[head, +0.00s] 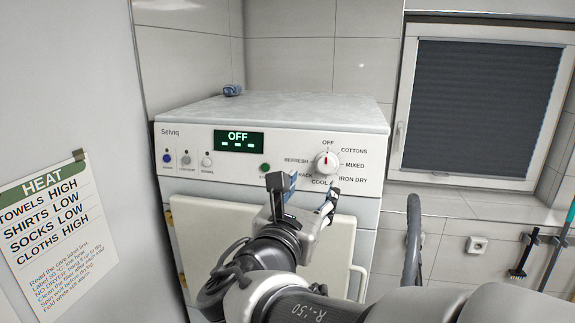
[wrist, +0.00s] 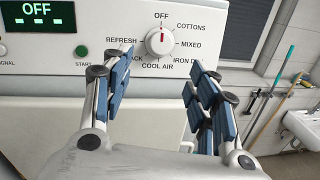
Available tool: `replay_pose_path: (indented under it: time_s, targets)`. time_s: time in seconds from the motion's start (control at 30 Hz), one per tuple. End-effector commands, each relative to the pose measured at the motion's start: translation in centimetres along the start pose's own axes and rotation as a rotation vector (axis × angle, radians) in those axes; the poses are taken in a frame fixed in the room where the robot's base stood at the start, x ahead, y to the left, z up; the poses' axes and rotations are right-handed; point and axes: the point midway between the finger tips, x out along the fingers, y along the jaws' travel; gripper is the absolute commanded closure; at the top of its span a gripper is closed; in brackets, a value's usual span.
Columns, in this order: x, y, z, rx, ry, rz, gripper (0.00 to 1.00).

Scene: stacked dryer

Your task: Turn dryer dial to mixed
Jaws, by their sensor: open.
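The dryer dial (head: 326,162) is a round white knob with a red pointer mark. In the wrist view the dial (wrist: 159,42) has its red mark pointing up at OFF. The MIXED label (wrist: 191,44) is to the right of the dial, below COTTONS. The dryer's display (head: 239,141) reads OFF. My gripper (head: 303,190) is open in front of the panel, below the dial. In the wrist view its two blue-padded fingers (wrist: 160,80) are spread apart, with the dial above and between them. Neither finger visibly touches the dial, and the gap is empty.
The green START button (head: 265,167) is left of the dial. Several small buttons sit at the panel's left. A blue cloth item (head: 232,90) lies on the dryer top. A HEAT note (head: 47,218) hangs on the left. A window (head: 485,105) is at the right.

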Motion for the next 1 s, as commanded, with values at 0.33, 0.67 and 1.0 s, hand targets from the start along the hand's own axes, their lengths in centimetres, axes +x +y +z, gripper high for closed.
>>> replay_pose_path:
  time_s: [0.33, 0.67, 1.0]
  targets:
    - [7.7, -0.1, 0.1, 0.000, 0.002, -0.005, 0.46]
    - [11.5, -0.1, 0.0, 0.002, 0.001, -0.002, 0.46]
    - [11.8, 0.0, 0.0, 0.003, 0.001, 0.000, 0.47]
